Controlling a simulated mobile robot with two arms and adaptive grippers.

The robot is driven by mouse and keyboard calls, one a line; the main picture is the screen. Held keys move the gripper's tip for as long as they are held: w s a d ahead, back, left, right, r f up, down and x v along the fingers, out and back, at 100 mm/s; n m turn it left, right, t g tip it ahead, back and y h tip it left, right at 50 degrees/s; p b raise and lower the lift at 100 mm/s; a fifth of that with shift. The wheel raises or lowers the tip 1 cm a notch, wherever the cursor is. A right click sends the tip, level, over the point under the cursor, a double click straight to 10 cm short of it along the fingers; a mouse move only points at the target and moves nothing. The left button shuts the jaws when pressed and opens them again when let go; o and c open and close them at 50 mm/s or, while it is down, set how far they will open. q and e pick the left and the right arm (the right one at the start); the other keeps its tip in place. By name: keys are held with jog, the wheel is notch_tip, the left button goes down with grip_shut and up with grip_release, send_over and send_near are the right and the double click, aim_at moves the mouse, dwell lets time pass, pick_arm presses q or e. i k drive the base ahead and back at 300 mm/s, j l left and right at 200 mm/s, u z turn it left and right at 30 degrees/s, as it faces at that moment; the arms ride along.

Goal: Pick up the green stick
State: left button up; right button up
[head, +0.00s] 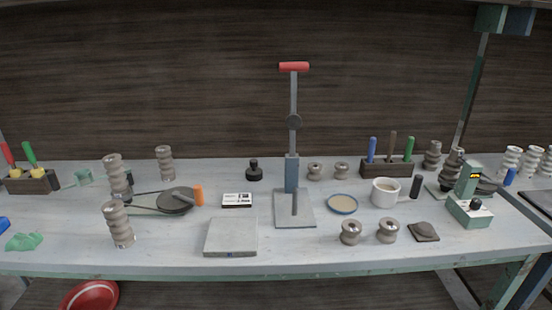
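A green stick (409,148) stands upright in a dark wooden holder (388,170) at the back right of the bench, beside a brown stick (392,146) and a blue stick (372,150). Its lower end is hidden in the holder. A second green-handled piece (29,152) leans in another dark holder (28,186) at the far left, beside a red one (7,153). Neither of my grippers is in view.
A red-handled press (294,150) stands mid-bench. A grey slab (231,236) lies at the front. The front right edge is mostly clear.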

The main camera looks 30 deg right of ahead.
aim_at(409, 144)
jog(key=z, duration=1.75)
